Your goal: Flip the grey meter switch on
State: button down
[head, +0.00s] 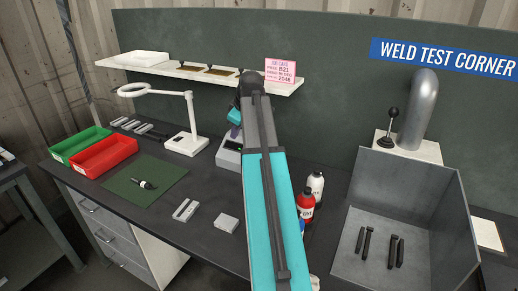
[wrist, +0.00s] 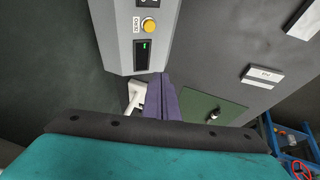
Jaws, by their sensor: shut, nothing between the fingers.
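The grey meter (head: 229,157) stands on the bench, partly hidden behind my arm in the head view. In the head view my gripper (head: 235,131) is just above the meter; contact cannot be told.
A white magnifier lamp (head: 186,142) stands left of the meter. Red and white bottles (head: 305,204) stand right of my arm. A shelf (head: 205,75) runs behind. A green mat (head: 146,184) and small metal blocks (head: 226,223) lie in front, with bare bench between.

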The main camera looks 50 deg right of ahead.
jog(key=s+d+r+g, duration=0.1)
jog(key=s+d+r, duration=0.2)
jog(key=s, duration=0.6)
jog(key=shift+s+d+r+m+g+p, duration=0.3)
jog(key=shift+d+m+p, duration=0.15)
jog(key=shift+d, duration=0.2)
jog(key=shift+f, duration=0.15)
jog(key=shift+s+d+p+x, duration=0.15)
jog(key=shift+p+x, duration=0.4)
jog(key=shift+x, duration=1.7)
jog(key=shift+d+p+x, duration=0.2)
jog(key=shift+p+x, duration=0.4)
jog(key=shift+x, duration=1.65)
jog(key=shift+s+d+p+x, duration=0.15)
jog(key=shift+p+x, duration=0.4)
jog(key=shift+x, duration=1.7)
